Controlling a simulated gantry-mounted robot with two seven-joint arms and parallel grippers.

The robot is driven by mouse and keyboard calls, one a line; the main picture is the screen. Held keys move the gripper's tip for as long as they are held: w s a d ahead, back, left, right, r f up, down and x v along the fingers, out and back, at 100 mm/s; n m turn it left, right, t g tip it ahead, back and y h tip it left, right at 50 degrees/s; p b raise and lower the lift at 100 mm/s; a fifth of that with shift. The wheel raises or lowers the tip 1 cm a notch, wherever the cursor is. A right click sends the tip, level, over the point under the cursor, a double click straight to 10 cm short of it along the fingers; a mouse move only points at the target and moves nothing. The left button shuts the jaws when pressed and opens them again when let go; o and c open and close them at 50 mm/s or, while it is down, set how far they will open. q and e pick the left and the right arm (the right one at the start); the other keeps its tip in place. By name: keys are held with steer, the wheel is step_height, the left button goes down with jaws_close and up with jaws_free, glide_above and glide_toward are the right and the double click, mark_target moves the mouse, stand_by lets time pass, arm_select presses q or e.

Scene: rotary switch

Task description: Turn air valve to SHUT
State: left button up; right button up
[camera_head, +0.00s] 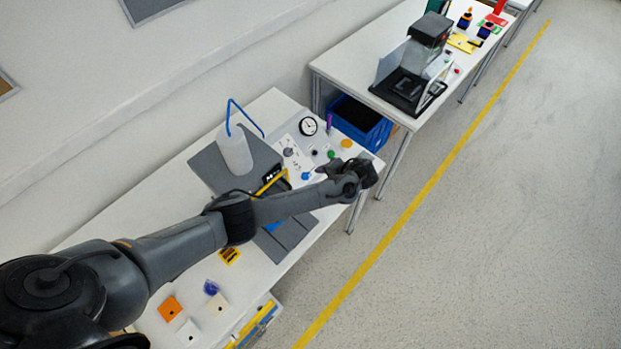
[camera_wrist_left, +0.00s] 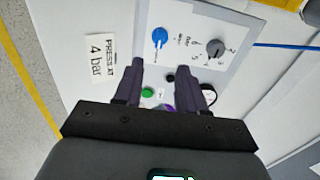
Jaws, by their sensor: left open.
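The blue valve knob (camera_wrist_left: 159,37) sits on a white panel (camera_wrist_left: 183,28), with small lettering beside it that I cannot read. It also shows as a small blue spot in the head view (camera_head: 306,176). My left gripper (camera_wrist_left: 171,76) is open and empty, its two fingers spread above the panel. The blue knob lies beyond the left fingertip in the wrist view, apart from it. In the head view the left gripper (camera_head: 328,167) hangs over the bench's right end, just right of the blue spot. My right gripper is in neither view.
A grey numbered knob (camera_wrist_left: 215,48) and a round gauge (camera_head: 308,126) are close by. A green button (camera_wrist_left: 148,93) lies between the fingers in view. A "PRESS AT 4 bar" label (camera_wrist_left: 101,57) is left. A white bottle (camera_head: 235,150) with blue tube stands on the bench.

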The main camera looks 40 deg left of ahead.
mark_target(308, 177)
arm_select(q)
steer(key=b+x, duration=0.7)
steer(key=x, duration=0.1)
steer(key=shift+s+f, duration=0.1)
steer(key=shift+f, duration=0.15)
steer(key=shift+b+x, duration=0.9)
steer(key=shift+x, duration=0.15)
steer(key=shift+a+r, duration=0.1)
jaws_close()
